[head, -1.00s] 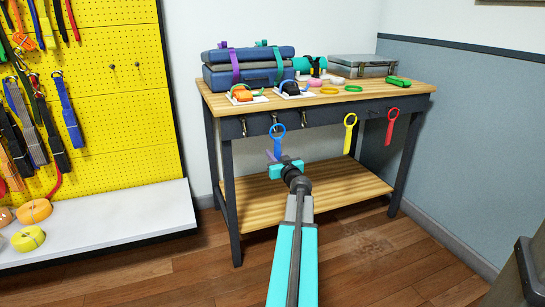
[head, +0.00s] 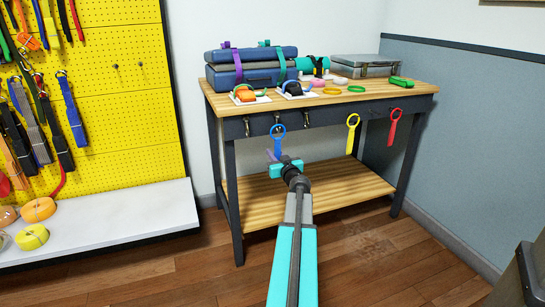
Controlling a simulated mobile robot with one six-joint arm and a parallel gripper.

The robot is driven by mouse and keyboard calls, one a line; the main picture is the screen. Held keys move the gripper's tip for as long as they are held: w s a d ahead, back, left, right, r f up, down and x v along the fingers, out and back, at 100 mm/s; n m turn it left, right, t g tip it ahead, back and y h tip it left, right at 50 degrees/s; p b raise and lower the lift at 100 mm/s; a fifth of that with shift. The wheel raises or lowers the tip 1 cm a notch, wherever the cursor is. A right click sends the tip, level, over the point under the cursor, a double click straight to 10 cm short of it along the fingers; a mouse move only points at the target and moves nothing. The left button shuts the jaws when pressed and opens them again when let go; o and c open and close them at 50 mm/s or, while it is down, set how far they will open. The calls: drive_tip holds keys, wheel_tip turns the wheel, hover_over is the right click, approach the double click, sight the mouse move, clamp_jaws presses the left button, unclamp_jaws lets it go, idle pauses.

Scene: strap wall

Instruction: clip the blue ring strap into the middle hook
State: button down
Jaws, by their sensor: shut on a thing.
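The blue ring strap (head: 279,132) stands upright with its ring at the top, in front of the table's dark front rail. My gripper (head: 275,158) is shut on its lower end, below the rail. Several small metal hooks are along the rail: one (head: 247,126) is left of the ring, one (head: 277,118) shows just above and behind the ring, and one (head: 306,117) is to its right. The ring overlaps the hook behind it in the picture; I cannot tell whether they touch.
A yellow ring strap (head: 351,135) and a red ring strap (head: 392,127) hang from the rail to the right. The table (head: 415,91) bears cases and coloured rings. A yellow pegboard (head: 120,100) with hanging straps is at left. The floor in front is clear.

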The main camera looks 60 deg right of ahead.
drive_tip(key=shift+w+f+b, duration=0.1)
drive_tip(key=shift+f+b, duration=0.85)
drive_tip(key=shift+b, duration=0.9)
drive_tip(key=c, duration=1.5)
unclamp_jaws()
drive_tip(key=shift+p+v, duration=0.8)
drive_tip(key=shift+v, duration=6.05)
